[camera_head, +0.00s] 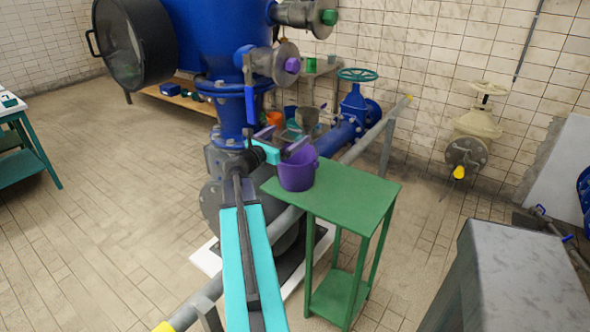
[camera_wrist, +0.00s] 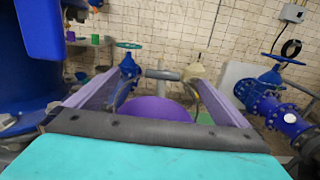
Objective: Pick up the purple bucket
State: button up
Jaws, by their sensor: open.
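The purple bucket (camera_head: 297,172) stands upright on the near left part of a green table (camera_head: 350,190). My gripper (camera_head: 288,143) is at the bucket's upper left in the head view, close to its rim. In the wrist view the bucket (camera_wrist: 158,108) shows as a purple curve between the two purple-grey fingers of my gripper (camera_wrist: 155,92). The fingers are spread apart and hold nothing that I can see. Whether a finger touches the bucket I cannot tell. The bucket's lower part is hidden by my gripper in the wrist view.
Blue pipework (camera_head: 230,100) rises just left of the green table, with a grey rail (camera_head: 360,145) behind it. A grey metal block (camera_head: 520,270) stands at the front right. Other buckets, one orange (camera_head: 275,118), are further back. Open tiled floor lies at left.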

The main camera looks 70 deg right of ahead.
aim_at(294, 131)
jog(key=shift+x, duration=2)
jog(key=shift+d+p, duration=0.1)
jog(key=shift+p, duration=0.2)
jog(key=p+x, duration=0.1)
jog(key=x, duration=0.4)
jog(key=shift+s+f, duration=0.15)
jog(key=c, duration=2)
jog(key=shift+r+p, duration=0.25)
jog(key=shift+p, duration=0.2)
